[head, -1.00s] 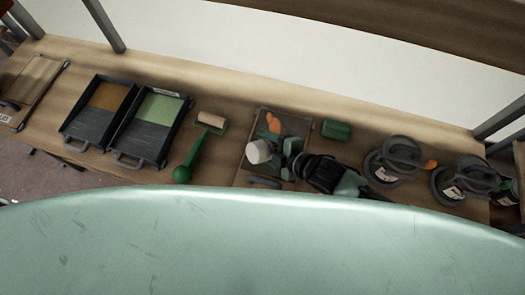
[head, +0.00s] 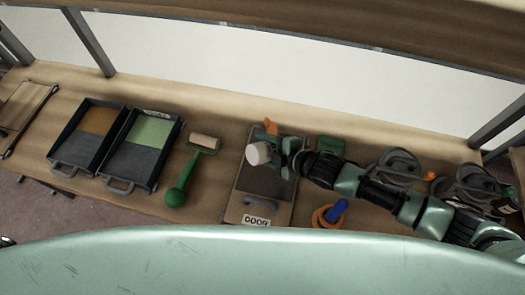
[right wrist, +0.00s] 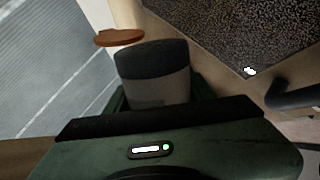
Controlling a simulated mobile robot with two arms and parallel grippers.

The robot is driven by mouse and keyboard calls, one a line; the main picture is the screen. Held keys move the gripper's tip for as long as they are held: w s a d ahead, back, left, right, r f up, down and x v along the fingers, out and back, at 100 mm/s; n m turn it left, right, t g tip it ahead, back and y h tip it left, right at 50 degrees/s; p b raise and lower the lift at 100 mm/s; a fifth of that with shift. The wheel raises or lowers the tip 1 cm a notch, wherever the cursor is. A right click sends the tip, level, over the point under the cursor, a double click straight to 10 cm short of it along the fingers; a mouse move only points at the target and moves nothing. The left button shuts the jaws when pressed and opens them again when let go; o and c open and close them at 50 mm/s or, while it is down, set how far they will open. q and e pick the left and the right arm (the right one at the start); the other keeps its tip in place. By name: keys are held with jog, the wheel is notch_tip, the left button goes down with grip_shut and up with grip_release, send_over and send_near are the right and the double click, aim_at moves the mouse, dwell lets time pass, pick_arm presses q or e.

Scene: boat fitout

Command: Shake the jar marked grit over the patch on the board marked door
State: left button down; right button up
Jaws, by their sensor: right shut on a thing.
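The board marked door (head: 232,207) lies on the bench, with its DOOR label (head: 256,220) and a handle at the near edge. A dark patch (head: 268,182) covers much of its face. It shows as a dark speckled surface in the right wrist view (right wrist: 225,30). My right gripper (head: 287,158) is shut on a pale jar (head: 258,153) above the board's far left part. In the right wrist view the jar (right wrist: 158,92) has a dark band at one end. I cannot read a grit mark on it. My left gripper is not in view.
An orange object (head: 270,127) is by the board's far edge. A green roller (head: 190,170) and two trays (head: 130,168) are left; a green block (head: 330,145), a blue-handled item (head: 335,212) and grey round-handled tools (head: 398,165) are right. A pale green curved surface (head: 250,265) fills the front.

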aim_at(270, 126)
jog(key=w+b, duration=0.1)
jog(key=w, duration=0.1)
jog(key=w+d+b, duration=0.1)
jog(key=w+b, duration=0.1)
jog(key=w, duration=0.1)
jog(key=w+b, duration=0.1)
jog(key=w, duration=0.2)
jog(key=shift+w+d+f+b, duration=0.1)
jog(key=shift+w+d+b, duration=0.1)
jog(key=shift+d+b, duration=0.1)
jog(key=shift+w, duration=0.15)
